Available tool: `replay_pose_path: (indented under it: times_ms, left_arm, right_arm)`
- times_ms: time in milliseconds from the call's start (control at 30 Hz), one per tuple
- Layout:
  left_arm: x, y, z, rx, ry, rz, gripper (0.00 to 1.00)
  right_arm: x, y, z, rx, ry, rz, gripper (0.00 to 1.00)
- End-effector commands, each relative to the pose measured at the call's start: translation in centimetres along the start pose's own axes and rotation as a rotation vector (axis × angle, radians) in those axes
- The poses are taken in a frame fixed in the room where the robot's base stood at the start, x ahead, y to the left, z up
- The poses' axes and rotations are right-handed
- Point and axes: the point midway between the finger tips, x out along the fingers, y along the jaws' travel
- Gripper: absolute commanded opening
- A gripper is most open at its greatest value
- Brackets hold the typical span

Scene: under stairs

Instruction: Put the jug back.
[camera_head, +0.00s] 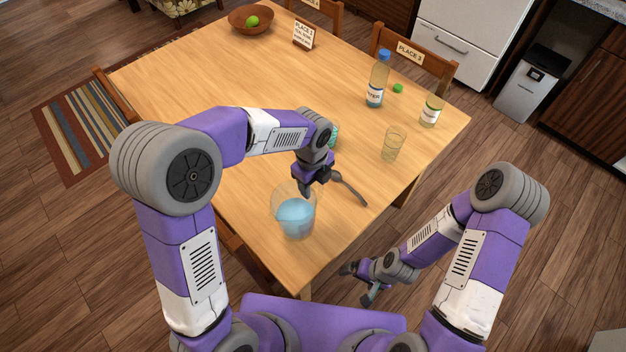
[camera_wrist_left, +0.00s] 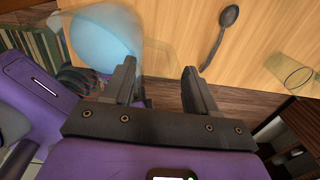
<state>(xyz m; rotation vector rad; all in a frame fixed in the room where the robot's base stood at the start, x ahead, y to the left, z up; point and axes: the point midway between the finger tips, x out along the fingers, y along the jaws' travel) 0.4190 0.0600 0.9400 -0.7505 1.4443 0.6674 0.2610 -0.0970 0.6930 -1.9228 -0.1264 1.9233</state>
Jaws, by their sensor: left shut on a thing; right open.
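The clear jug (camera_head: 283,194) holds blue liquid and stands upright at the near edge of the table (camera_head: 205,95); I cannot tell whether its base touches the wood. My left gripper (camera_head: 308,190) is at the jug's right side, shut on it. In the left wrist view the jug (camera_wrist_left: 100,35) is at the upper left, and the clear part between the fingers (camera_wrist_left: 160,88) is hard to make out. My right gripper (camera_head: 357,284) is open and empty, low beside the table's near right edge.
A dark spoon (camera_head: 352,191) lies right of the jug. A glass (camera_head: 395,144), a blue-capped bottle (camera_head: 377,82), a smaller bottle (camera_head: 431,110) and a green fruit (camera_head: 398,88) stand further right. A teal thing (camera_head: 334,136) is partly hidden. A bowl (camera_head: 240,24) is far left. The table's left middle is clear.

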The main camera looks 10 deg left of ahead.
Motion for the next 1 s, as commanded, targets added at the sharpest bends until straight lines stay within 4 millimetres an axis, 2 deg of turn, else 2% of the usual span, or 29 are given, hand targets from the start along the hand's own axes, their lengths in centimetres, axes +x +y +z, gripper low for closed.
replay_pose_path:
  times_ms: [200,300,767,800,967,1000]
  left_arm:
    - [3.3,0.2,0.0,0.0,0.0,0.003,0.0]
    - [4.2,0.2,0.1,0.0,0.0,0.002,0.0]
    - [4.8,0.2,0.1,-0.001,0.0,0.0,0.0]
    - [4.9,0.3,0.1,-0.002,0.0,0.002,0.59]
    - [4.8,0.3,0.1,-0.001,0.0,0.002,0.83]
    - [4.8,0.3,0.1,-0.001,0.0,0.002,0.83]
  right_arm:
    - [0.9,0.3,0.0,0.0,0.0,0.0,0.97]
    - [1.1,0.4,-0.1,0.0,0.0,0.0,0.97]
    - [1.3,0.5,-0.1,0.0,0.0,0.0,0.97]
    - [1.4,0.5,-0.1,0.0,0.0,0.0,0.97]
    - [1.3,0.5,-0.1,0.0,0.0,0.0,0.97]
    - [1.3,0.5,-0.1,0.0,0.0,0.0,0.97]
